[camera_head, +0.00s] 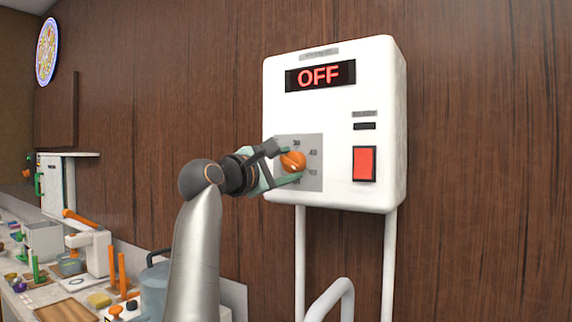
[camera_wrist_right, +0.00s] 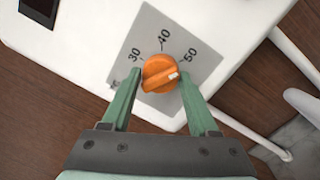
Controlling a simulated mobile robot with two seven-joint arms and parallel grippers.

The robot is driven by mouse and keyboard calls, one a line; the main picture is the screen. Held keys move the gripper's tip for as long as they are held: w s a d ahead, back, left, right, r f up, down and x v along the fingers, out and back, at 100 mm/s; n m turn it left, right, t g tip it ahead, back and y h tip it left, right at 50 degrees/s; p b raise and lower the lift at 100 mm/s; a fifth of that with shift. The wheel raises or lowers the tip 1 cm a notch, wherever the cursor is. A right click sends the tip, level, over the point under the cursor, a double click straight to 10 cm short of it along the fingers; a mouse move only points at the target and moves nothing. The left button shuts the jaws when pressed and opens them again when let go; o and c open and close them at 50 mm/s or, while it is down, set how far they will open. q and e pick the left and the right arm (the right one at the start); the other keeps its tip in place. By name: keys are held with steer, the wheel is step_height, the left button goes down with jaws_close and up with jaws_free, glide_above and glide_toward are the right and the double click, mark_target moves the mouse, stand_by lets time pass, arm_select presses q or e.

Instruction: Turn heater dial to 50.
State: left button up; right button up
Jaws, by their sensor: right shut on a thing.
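The white heater box (camera_head: 336,120) hangs on the wood wall, and its display (camera_head: 320,75) reads OFF in red. Its orange dial (camera_head: 293,162) sits on a grey scale plate at the lower left. In the right wrist view the dial (camera_wrist_right: 161,74) stands between 30, 40 and 50 marks. My right gripper (camera_head: 291,164) is shut on the dial, one green finger on each side; both fingers show in the wrist view (camera_wrist_right: 160,80). My left gripper is not in view.
A red switch (camera_head: 364,164) is on the box's right side, with a small dark indicator (camera_head: 364,126) above it. White pipes (camera_head: 389,260) run down below the box. A cluttered counter (camera_head: 20,300) with tools and containers lies at the lower left.

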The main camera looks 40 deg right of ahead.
steer(key=shift+f, duration=0.15)
steer(key=o, duration=1.3)
steer(key=shift+a, duration=0.1)
steer(key=b+v, duration=0.3)
steer(key=v, duration=0.9)
steer(key=shift+s+a+b, duration=0.15)
steer(key=shift+b, duration=0.2)
